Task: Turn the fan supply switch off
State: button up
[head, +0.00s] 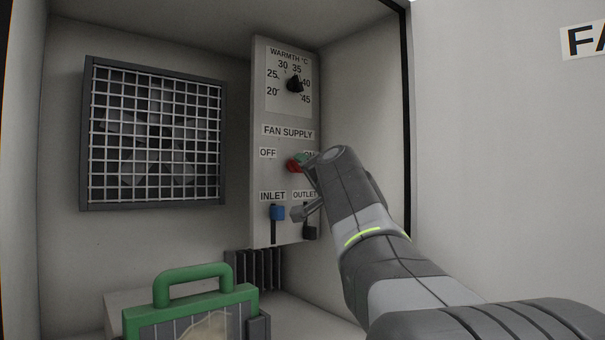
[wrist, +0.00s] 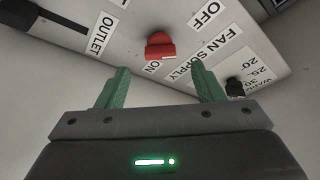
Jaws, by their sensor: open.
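The fan supply switch is a red knob (head: 294,166) on the grey control panel (head: 262,190), under the "FAN SUPPLY" label and between the "OFF" and "ON" labels. In the wrist view the red knob (wrist: 160,46) sits just beyond my gripper (wrist: 161,73), roughly centred between its two green fingertips. My gripper is open, with nothing between its fingers. The knob looks apart from both fingers. In the head view my wrist partly covers the "ON" label, and I cannot tell exactly which way the knob is set.
A black warmth dial (head: 294,84) is above the switch. A blue inlet slider (head: 277,212) and a dark outlet slider (head: 310,232) are below it. A caged fan (head: 155,135) is on the back wall. A green-handled case (head: 193,295) stands low in front.

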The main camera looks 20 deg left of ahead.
aim_at(299, 169)
jog(key=v, duration=0.6)
jog(key=shift+s+b, duration=0.2)
jog(key=shift+b, duration=0.15)
jog(key=shift+d, duration=0.15)
jog(key=p+x, duration=0.2)
jog(key=x, duration=1.2)
jog(key=shift+p, duration=0.35)
jog(key=shift+d, duration=0.1)
